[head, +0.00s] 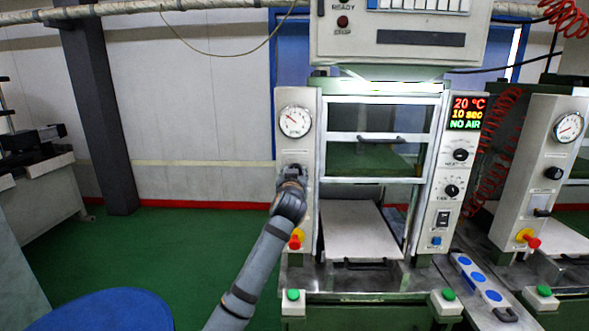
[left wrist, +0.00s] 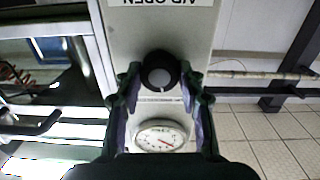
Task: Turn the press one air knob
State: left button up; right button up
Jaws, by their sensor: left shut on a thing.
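The press one air knob (left wrist: 160,72) is a round black knob with a grey face on the light left column (head: 293,90) of the press. An upside-down label (left wrist: 165,3) ending in "OPEN" shows beside it in the left wrist view. My left gripper (head: 292,172) reaches the column below the round gauge (head: 295,121) and is shut on the knob, one finger on each side. In the head view the gripper mostly hides the knob. The press display (head: 467,112) reads 20 °C, 10 sec and NO AIR. My right gripper is not in view.
A red emergency button (head: 295,243) on a yellow base sits low on the same column, near my left forearm. The press window (head: 376,155) has a dark handle, with a pale plate (head: 358,229) below. A second press (head: 545,165) stands right. Green floor is open at left.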

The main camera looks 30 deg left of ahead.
pick_arm(q)
jog(key=m+p, duration=0.3)
jog(key=m, duration=0.1)
jog(key=shift+r, duration=0.15)
jog(key=shift+m+p, duration=1.1)
jog(key=shift+m, duration=0.6)
jog(key=shift+f, duration=0.2)
jog(key=o, duration=1.2)
jog(key=shift+d, duration=0.1)
